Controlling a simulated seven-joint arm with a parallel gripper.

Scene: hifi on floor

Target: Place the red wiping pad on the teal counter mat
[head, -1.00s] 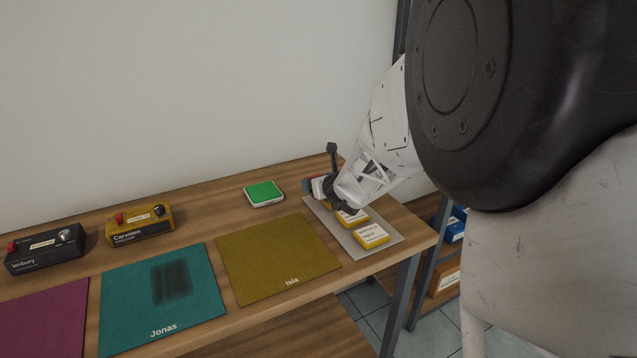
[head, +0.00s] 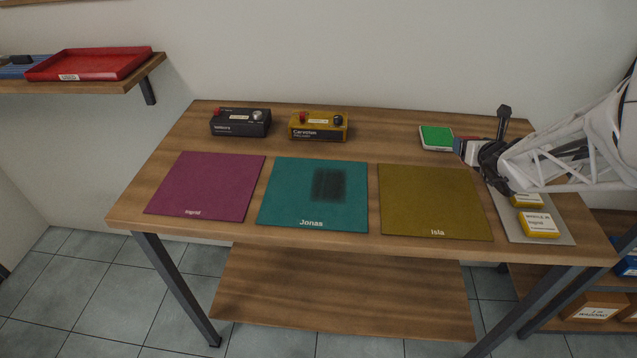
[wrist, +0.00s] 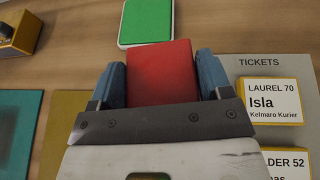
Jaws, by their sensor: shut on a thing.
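The red wiping pad (wrist: 160,72) is held between the two blue fingers of my gripper (wrist: 161,82) in the wrist view. In the head view my gripper (head: 464,150) is at the right end of the table, just right of the green pad (head: 436,137), and mostly hides the red pad. Whether the red pad touches the table is hard to tell. The teal counter mat (head: 290,195), labelled Jonas, lies flat in the middle of the table, left of my gripper. It bears a dark smudge (head: 329,184) and no object.
A mustard mat (head: 432,205) labelled Isla lies between my gripper and the teal mat. A magenta mat (head: 207,185) lies further left. A dark box (head: 240,123) and a yellow box (head: 318,127) stand behind. A grey tickets board (wrist: 240,68) with yellow-edged cards is at right.

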